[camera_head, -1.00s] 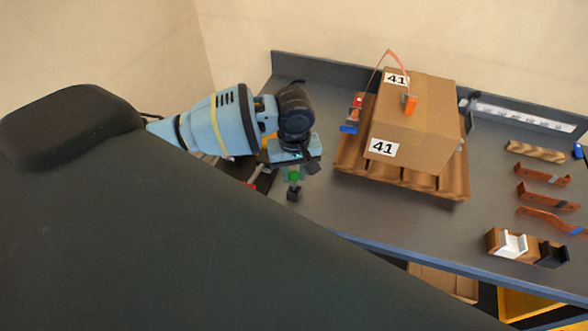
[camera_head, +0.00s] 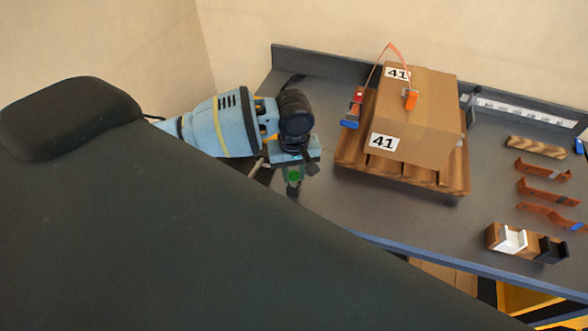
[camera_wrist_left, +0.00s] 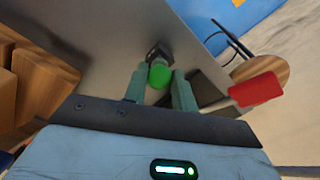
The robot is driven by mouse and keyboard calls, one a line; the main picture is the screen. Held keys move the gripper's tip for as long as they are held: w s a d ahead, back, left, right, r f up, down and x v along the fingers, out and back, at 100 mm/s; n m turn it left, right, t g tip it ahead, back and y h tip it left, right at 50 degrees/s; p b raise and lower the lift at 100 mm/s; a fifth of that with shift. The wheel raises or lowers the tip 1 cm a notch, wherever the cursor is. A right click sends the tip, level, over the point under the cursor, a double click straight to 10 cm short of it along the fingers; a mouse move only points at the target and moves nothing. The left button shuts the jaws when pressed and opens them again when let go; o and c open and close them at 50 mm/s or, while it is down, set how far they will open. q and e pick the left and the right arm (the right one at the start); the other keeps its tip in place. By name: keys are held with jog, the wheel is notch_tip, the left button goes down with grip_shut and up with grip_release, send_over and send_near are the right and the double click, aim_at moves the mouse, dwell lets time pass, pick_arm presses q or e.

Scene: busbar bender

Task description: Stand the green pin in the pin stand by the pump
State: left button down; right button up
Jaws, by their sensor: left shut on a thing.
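My left gripper (camera_head: 294,168) hangs over the left part of the bench, its arm coming in from the left. It is shut on the green pin (camera_head: 294,176), whose dark lower end points down. In the left wrist view the green pin (camera_wrist_left: 159,76) sits between the two fingers of the gripper (camera_wrist_left: 160,88), with a dark block-like end beyond it. A red handle (camera_wrist_left: 255,90) lies to the right of the fingers, perhaps part of the pump. I cannot make out the pin stand for certain. My right gripper is not in view.
A cardboard box (camera_head: 420,118) marked 41 stands on a wooden pallet (camera_head: 400,176) to the right. Copper bars (camera_head: 548,194) and a wooden block with white and black holders (camera_head: 500,240) lie farther right. A large dark shape hides the bench's near left.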

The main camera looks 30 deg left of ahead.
aim_at(294, 173)
pick_arm(q)
jog(key=shift+f, duration=0.3)
jog(key=c, duration=1.1)
grip_release()
jog(key=shift+o, duration=0.2)
jog(key=shift+r, duration=3.95)
jog(key=shift+s+f, duration=0.1)
